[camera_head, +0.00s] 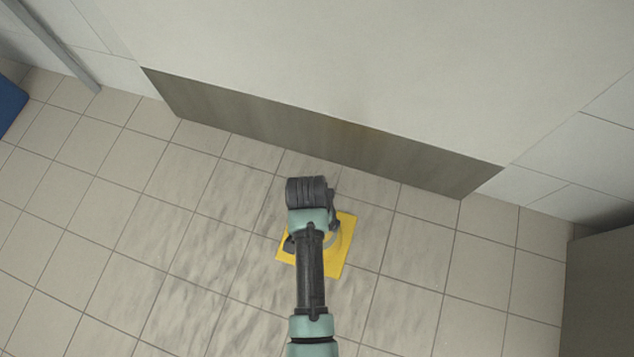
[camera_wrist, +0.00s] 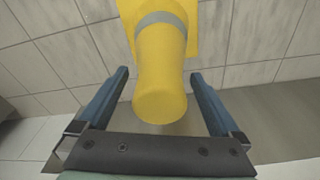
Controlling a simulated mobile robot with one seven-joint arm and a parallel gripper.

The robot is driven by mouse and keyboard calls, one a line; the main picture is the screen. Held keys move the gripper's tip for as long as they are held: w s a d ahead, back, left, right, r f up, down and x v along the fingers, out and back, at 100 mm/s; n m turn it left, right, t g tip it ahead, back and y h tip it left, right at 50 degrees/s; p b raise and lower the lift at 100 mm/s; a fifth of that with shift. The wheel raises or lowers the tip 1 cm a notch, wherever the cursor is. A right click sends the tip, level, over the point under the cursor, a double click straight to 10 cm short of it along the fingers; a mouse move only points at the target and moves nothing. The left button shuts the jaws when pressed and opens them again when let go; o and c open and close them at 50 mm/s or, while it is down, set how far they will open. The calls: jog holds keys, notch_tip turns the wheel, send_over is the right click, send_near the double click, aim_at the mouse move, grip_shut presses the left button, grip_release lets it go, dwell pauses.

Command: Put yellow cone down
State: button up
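The yellow cone (camera_head: 340,260) shows in the head view as a yellow square base on the floor tiles, with a grey band partly visible. My arm covers its middle. In the wrist view the cone (camera_wrist: 160,60) has a rounded tip pointing towards the camera, a grey band and the square base beyond. My gripper (camera_wrist: 160,75) is open, with one blue finger on each side of the cone. A gap shows between each finger and the cone. The base looks flat on the floor, and the cone appears upright.
A pale wall with a dark lower panel (camera_head: 320,135) stands beyond the cone. A grey box-like unit (camera_head: 600,295) is at the right edge, and a blue object (camera_head: 10,105) at the left edge. The tiled floor (camera_head: 110,210) around the cone is clear.

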jog(key=r+p, duration=0.2)
jog(key=r, duration=0.2)
jog(key=s+r+p, duration=0.1)
jog(key=r+p, duration=0.2)
jog(key=r, duration=0.1)
jog(key=r+p, duration=0.2)
jog(key=r, duration=0.2)
jog(key=shift+s+a+r, duration=0.1)
jog(key=shift+s+a, duration=0.05)
jog(key=shift+a, duration=0.25)
